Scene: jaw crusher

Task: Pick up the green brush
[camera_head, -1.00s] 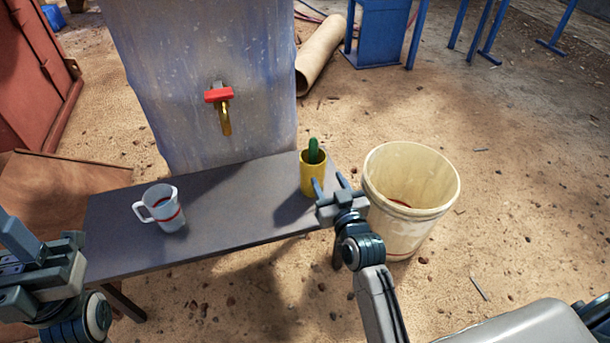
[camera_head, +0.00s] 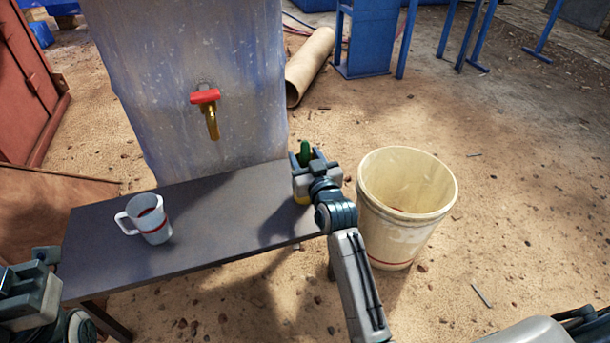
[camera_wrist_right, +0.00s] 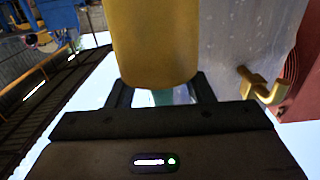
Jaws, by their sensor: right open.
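The green brush (camera_head: 305,150) stands upright in a yellow cup (camera_head: 301,199) on the dark bench; only its upper part shows. My right gripper (camera_head: 313,160) is open at the cup's top, with the brush's end between or just behind its fingers in the head view. My right gripper (camera_wrist_right: 162,92) and the yellow cup (camera_wrist_right: 150,45) also show in the right wrist view, with a bit of the green brush (camera_wrist_right: 162,97) between the fingers. I cannot tell whether they touch it. My left gripper (camera_head: 27,268) is open and empty at the lower left.
A white mug (camera_head: 150,222) with a red band stands on the left of the bench (camera_head: 205,235). A red-handled tap (camera_head: 207,105) sticks out from a tank (camera_head: 180,60) behind. A cream bucket (camera_head: 400,215) stands right of my right arm. Bench between mug and cup is clear.

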